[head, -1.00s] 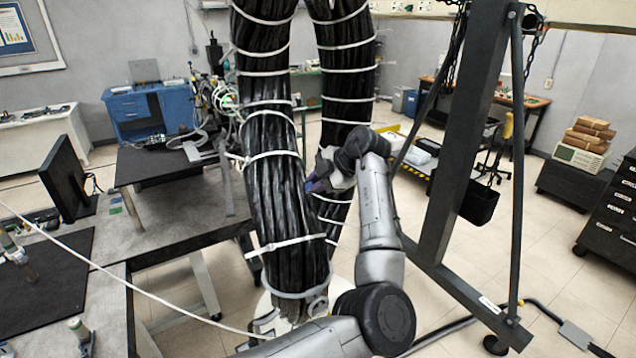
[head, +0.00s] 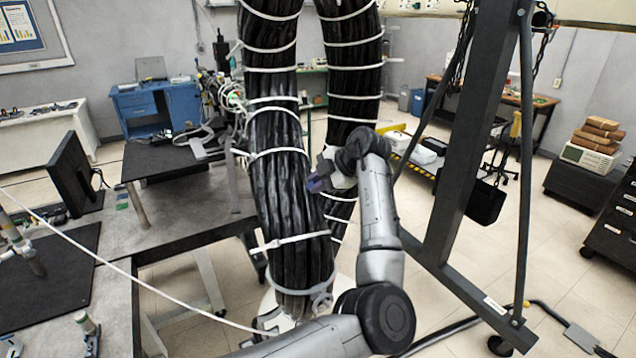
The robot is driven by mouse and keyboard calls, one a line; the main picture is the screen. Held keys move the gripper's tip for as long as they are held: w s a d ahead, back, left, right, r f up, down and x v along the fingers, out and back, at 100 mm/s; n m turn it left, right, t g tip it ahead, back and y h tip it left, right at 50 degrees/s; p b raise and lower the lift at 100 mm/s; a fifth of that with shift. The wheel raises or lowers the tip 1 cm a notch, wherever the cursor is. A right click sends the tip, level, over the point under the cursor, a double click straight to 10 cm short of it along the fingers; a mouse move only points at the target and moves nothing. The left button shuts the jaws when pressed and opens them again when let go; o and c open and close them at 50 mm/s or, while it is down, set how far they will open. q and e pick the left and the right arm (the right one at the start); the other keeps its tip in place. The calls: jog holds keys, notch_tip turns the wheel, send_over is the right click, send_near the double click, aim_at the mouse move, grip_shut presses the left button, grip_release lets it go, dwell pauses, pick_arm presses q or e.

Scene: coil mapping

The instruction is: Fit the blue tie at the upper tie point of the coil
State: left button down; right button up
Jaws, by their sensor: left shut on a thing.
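The coil (head: 277,198) is a thick bundle of black cables hanging in two legs, with white ties around it at several heights. My left gripper (head: 318,180) is at the right edge of the near leg, in front of the gap to the rear leg (head: 355,90). It is shut on a small blue-purple piece that looks like the blue tie (head: 315,185). The tie is close to the near leg; I cannot tell whether it touches. Most of the tie and the fingertips are too small to make out. My right gripper is not in view.
A dark steel frame (head: 470,150) with chains stands right of the coil. A grey workbench (head: 185,225) with a black monitor (head: 75,172) is on the left. A thin white line crosses the lower left. Open floor (head: 550,240) lies at the right.

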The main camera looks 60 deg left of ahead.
pick_arm(q)
jog(key=shift+s+a+f, duration=0.2)
jog(key=shift+a+f, duration=0.05)
jog(key=shift+a+f, duration=0.1)
jog(key=shift+f, duration=0.15)
dwell(0.8)
jog(key=c, duration=1)
grip_release()
jog(key=shift+c, duration=0.2)
jog(key=shift+r, duration=0.1)
jog(key=shift+r, duration=0.1)
jog(key=b+v, duration=0.2)
jog(key=v, duration=1.1)
jog(key=shift+r, duration=0.15)
jog(key=shift+w, duration=0.1)
